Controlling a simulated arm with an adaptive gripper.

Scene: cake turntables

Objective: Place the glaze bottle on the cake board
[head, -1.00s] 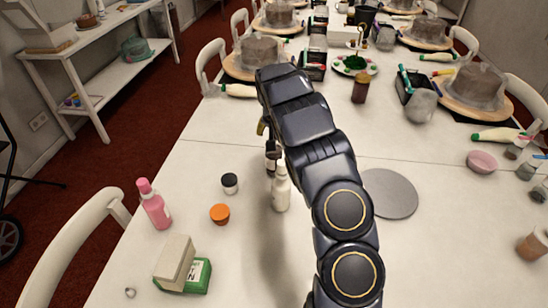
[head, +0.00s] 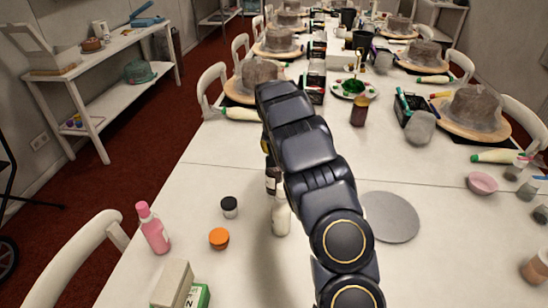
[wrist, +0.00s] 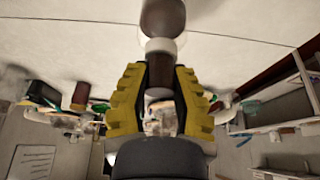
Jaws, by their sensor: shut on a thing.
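A dark brown bottle with a white band, which I take as the glaze bottle (head: 272,182), shows beside my arm in the head view. In the wrist view the bottle (wrist: 163,18) is between the yellow-backed fingers of my gripper (wrist: 160,92), which is shut on it. In the head view my gripper (head: 266,146) is mostly hidden behind my arm. I cannot tell whether the bottle touches the table. The cake board, a flat grey disc (head: 392,217), lies bare on the table to the right of my arm, which hides its left edge.
A white bottle (head: 281,219) stands just in front of the held bottle. An orange lid (head: 219,238), a black-capped jar (head: 229,207), a pink bottle (head: 153,230) and a box (head: 174,284) are to the left. Another brown bottle (head: 359,112) and turntables (head: 462,126) stand farther back.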

